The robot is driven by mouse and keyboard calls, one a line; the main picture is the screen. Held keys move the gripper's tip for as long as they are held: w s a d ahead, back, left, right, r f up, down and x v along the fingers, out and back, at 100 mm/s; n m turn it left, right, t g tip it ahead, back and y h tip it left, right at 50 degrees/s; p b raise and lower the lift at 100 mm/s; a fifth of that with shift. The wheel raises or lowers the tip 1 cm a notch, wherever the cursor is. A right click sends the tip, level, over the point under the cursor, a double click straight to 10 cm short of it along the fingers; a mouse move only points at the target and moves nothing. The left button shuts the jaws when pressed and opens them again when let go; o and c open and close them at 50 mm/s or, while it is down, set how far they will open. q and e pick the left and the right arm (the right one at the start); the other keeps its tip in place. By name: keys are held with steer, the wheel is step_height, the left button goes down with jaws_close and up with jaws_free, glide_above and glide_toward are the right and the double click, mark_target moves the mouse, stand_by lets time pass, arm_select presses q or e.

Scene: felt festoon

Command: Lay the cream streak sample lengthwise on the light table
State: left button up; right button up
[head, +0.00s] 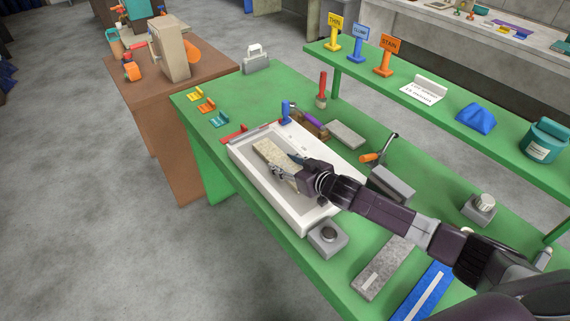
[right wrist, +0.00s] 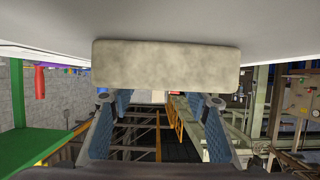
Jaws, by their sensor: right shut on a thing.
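The cream streak sample (head: 266,151) is a mottled, pale flat bar. In the head view it lies within the outline of the white, rimmed light table (head: 318,216), roughly along its long side. My right gripper (head: 296,168) is at the bar's near right end, shut on it. In the right wrist view the sample (right wrist: 166,64) spans the top between and beyond my fingertips (right wrist: 158,100), against a white surface. I cannot tell whether it rests fully on that surface. My left gripper is not in view.
Grey slabs (head: 384,268) lie right. A raised green shelf (head: 430,80) runs behind.

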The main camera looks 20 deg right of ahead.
steer(key=shift+s+f, duration=0.35)
steer(key=shift+f, duration=0.25)
steer(key=o, duration=1)
steer(key=shift+a+f, duration=0.1)
steer(key=shift+f, duration=0.1)
steer(key=shift+r, duration=0.45)
steer(key=v, duration=0.6)
steer(key=b+v, duration=0.1)
steer(key=v, duration=0.3)
steer(key=shift+w+r, duration=0.1)
steer(key=shift+r, duration=0.3)
steer(key=shift+s+d+r, duration=0.45)
steer(key=shift+s+r, duration=0.05)
steer(key=shift+s, duration=0.15)
steer(key=shift+f, duration=0.1)
